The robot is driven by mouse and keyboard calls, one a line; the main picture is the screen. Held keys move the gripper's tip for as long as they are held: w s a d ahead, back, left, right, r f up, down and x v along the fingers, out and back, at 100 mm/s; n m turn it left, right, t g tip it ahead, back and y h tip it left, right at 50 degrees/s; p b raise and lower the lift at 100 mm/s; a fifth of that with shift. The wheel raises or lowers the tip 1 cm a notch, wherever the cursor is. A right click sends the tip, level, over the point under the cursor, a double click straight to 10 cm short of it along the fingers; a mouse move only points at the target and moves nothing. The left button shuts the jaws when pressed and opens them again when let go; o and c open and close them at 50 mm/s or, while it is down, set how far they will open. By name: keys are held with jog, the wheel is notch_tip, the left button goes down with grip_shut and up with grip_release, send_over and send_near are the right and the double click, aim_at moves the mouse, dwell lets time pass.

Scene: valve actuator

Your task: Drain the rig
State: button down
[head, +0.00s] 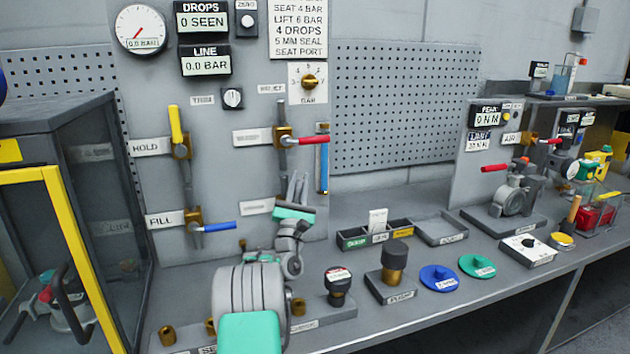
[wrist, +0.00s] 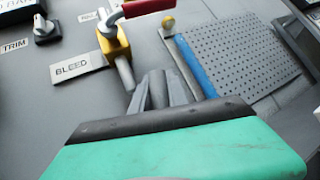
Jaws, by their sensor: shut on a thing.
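My gripper (head: 297,185) is in front of the panel, below the bleed valve and right of a small label (head: 257,207) too blurred to read. Its grey fingers (wrist: 160,92) are close together; what they grip is hidden behind them and the green-and-black gripper body. The bleed valve (head: 283,138) has a red lever (head: 312,140) pointing right; the valve also shows in the wrist view (wrist: 112,38), above the fingers. The hold valve's yellow lever (head: 175,125) points up. The fill valve's blue lever (head: 220,227) points right. The dial (head: 140,29) and line display (head: 205,61) read 0.0 bar.
A blue strip (head: 323,165) stands upright at the panel's right edge. On the bench are a black-topped fitting (head: 338,285), a brass-and-black plug (head: 395,262), a blue disc (head: 439,278), a green disc (head: 477,265) and a divided tray (head: 375,232). A yellow-framed cabinet (head: 60,230) stands left.

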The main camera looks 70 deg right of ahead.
jog(key=shift+w+a+r+n+t, duration=0.2)
jog(key=shift+r+n+t, duration=0.1)
jog(key=shift+n+t, duration=0.25)
jog(key=c, duration=1.6)
grip_release()
jog(key=shift+f, duration=0.1)
jog(key=s+a+r, duration=0.2)
jog(key=a+r, duration=0.2)
jog(key=s+a+r+p, duration=0.1)
jog(key=s+a+r, duration=0.1)
jog(key=a+r, duration=0.2)
jog(key=s+a+r+p, duration=0.1)
jog(key=s+a+r, duration=0.1)
jog(key=a+r, duration=0.2)
jog(key=shift+a+r, duration=0.35)
jog(key=shift+r, duration=0.2)
